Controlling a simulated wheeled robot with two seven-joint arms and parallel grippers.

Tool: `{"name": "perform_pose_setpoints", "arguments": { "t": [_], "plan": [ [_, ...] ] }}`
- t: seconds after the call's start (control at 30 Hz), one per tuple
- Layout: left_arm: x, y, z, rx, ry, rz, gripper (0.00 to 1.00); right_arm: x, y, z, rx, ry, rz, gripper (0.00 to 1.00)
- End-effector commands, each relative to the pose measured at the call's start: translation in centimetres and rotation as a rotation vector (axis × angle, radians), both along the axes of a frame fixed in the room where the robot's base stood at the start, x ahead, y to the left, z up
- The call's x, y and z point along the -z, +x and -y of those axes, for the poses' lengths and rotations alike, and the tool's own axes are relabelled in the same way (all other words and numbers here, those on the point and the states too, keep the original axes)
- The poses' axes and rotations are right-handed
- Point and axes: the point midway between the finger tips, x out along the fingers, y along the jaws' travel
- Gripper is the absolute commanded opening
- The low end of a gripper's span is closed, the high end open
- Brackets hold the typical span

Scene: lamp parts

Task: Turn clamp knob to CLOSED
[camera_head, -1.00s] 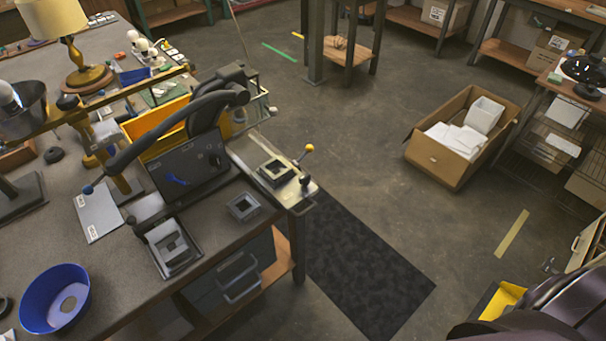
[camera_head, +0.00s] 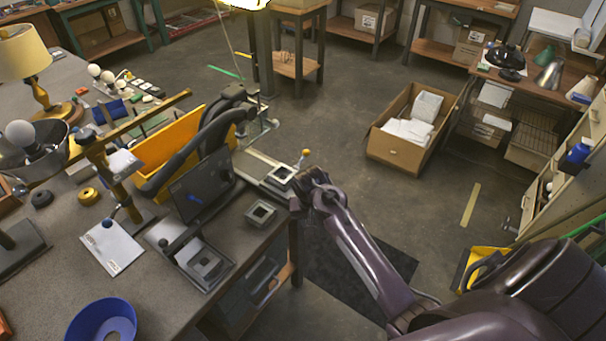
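A lever with a yellow ball knob (camera_head: 305,153) stands at the far right corner of the workbench, beside a metal fixture (camera_head: 250,160) with a square grey block (camera_head: 281,174). I cannot read any CLOSED mark, nor tell for sure that this is the clamp knob. My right gripper (camera_head: 306,184) is at the bench corner, just below the yellow knob in the picture and close to the square block. Its fingers are small and dark, so I cannot tell whether they are open or touching anything. My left gripper is out of view.
The workbench holds a second square block (camera_head: 261,213), a black panel (camera_head: 201,186), a yellow bin (camera_head: 168,148), a blue bowl (camera_head: 103,320) and a lamp (camera_head: 30,62). A cardboard box (camera_head: 398,150) stands on the floor, with open floor around it.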

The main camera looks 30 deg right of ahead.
Motion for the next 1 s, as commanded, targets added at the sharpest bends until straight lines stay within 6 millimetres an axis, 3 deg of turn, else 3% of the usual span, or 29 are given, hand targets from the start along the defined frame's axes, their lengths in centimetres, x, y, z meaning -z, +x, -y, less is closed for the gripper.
{"name": "perform_pose_setpoints", "arguments": {
  "t": [0.03, 0.2, 0.37, 0.73, 0.9, 1.0],
  "plan": [
    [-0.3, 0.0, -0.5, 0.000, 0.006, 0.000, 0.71, -2.2, 0.8, 0.6, 0.036, -0.002, 0.010, 0.35],
    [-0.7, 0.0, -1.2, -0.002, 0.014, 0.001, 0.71, -8.0, 2.4, 2.2, 0.171, 0.004, 0.016, 0.35],
    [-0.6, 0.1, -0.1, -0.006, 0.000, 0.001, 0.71, -8.1, 4.6, 3.6, 0.279, 0.032, 0.002, 0.35],
    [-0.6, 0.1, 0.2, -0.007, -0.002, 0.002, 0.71, -11.6, 10.2, 6.1, 0.574, 0.140, -0.040, 0.35],
    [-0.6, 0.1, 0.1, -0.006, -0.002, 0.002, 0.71, -12.7, 11.5, 6.3, 0.657, 0.178, -0.062, 0.35],
    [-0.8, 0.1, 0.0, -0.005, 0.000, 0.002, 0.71, -12.2, 11.6, 6.3, 0.666, 0.181, -0.067, 0.35]
  ]
}}
